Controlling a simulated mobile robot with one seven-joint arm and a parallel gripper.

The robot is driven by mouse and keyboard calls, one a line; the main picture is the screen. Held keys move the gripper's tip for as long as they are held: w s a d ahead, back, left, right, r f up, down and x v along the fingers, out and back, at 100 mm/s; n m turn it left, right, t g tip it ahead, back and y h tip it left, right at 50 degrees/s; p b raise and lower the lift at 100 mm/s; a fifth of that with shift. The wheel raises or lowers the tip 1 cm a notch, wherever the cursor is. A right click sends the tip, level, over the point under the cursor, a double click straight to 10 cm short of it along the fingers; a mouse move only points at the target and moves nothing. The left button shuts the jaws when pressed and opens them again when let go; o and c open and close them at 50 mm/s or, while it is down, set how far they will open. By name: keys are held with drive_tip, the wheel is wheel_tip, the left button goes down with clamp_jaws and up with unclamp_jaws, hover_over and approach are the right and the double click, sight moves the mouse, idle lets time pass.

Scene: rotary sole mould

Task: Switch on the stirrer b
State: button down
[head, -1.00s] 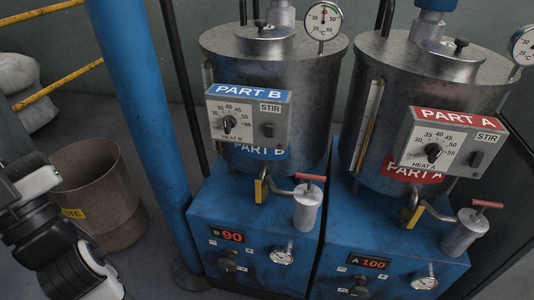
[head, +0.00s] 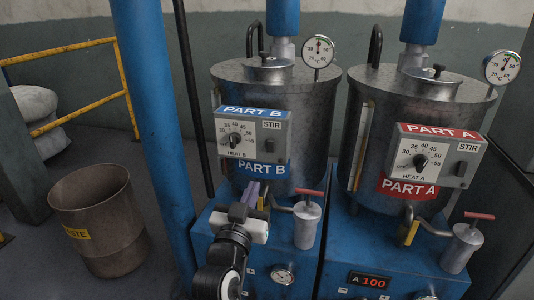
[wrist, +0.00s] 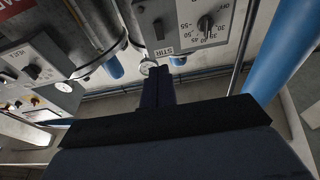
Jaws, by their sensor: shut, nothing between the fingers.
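The stirrer B switch is a small dark toggle (head: 270,145) under the STIR label, at the right of the grey PART B control box (head: 253,120). It also shows upside down in the wrist view (wrist: 158,29), just beyond my fingertips. Whether it is on or off I cannot tell. My gripper (head: 252,190) is shut and empty, in front of and below the box in the head view, with its fingers pointing up toward it. In the wrist view the closed dark fingers (wrist: 158,85) line up roughly with the switch and appear apart from it.
The HEAT B knob (head: 234,140) sits left of the switch on the same box. A red-handled valve (head: 308,215) stands right of my gripper. The PART A box (head: 435,155) is further right. A blue post (head: 155,130) and a waste bin (head: 100,220) are at left.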

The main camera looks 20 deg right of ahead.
drive_tip(key=p, duration=0.4)
approach(270, 143)
drive_tip(key=x, duration=0.5)
drive_tip(key=shift+w+d+r, duration=0.1)
drive_tip(key=shift+w+r, duration=0.1)
drive_tip(key=shift+w+d, duration=0.35)
drive_tip(key=shift+w, duration=0.25)
drive_tip(key=shift+r, duration=0.1)
drive_tip(key=shift+w+d+r+g+p, duration=0.15)
drive_tip(key=shift+r+g+p, duration=0.2)
drive_tip(key=shift+p, duration=0.55)
drive_tip(key=shift+f, duration=0.25)
